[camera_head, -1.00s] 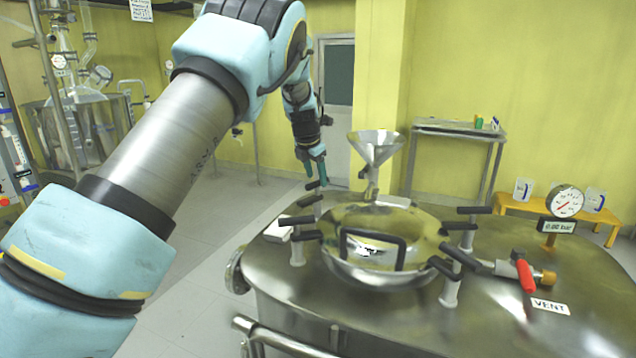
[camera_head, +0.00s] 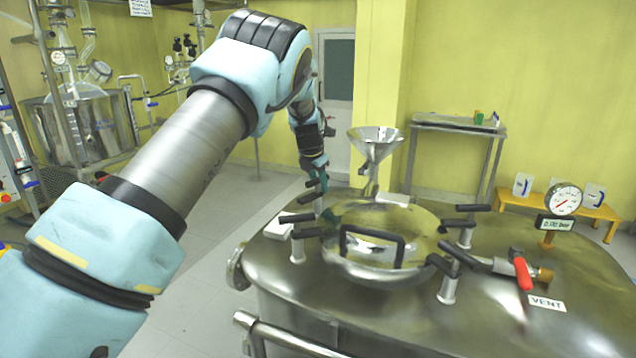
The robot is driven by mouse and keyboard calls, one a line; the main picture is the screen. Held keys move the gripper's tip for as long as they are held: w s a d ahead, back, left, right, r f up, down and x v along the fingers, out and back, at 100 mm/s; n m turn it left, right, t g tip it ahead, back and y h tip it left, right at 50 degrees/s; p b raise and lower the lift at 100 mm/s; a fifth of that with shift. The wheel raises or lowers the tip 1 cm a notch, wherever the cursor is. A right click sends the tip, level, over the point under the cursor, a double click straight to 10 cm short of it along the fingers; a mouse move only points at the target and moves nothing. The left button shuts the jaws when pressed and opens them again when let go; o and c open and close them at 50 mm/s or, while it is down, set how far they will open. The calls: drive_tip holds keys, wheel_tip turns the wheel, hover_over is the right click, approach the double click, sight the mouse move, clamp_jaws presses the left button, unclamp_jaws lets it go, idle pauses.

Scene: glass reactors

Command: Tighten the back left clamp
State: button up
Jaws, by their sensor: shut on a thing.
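The back left clamp (camera_head: 306,197) is a black handle on a pale post at the far left edge of the round steel lid (camera_head: 372,262). My gripper (camera_head: 317,181), with teal fingers, points down at this clamp from behind and is shut on its handle. The exact contact is small and partly hidden by the fingers. The front left clamp (camera_head: 297,250) has black bars on a pale post. The back right clamp (camera_head: 466,226) and front right clamp (camera_head: 448,285) stand on the lid's other side.
A steel funnel (camera_head: 375,146) stands behind the lid. A steel table (camera_head: 458,127) and a yellow bench (camera_head: 560,208) stand behind.

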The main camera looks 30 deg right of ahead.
drive_tip(key=shift+w+a+r, duration=0.15)
drive_tip(key=shift+w, duration=0.15)
drive_tip(key=shift+c, duration=1.4)
clamp_jaws()
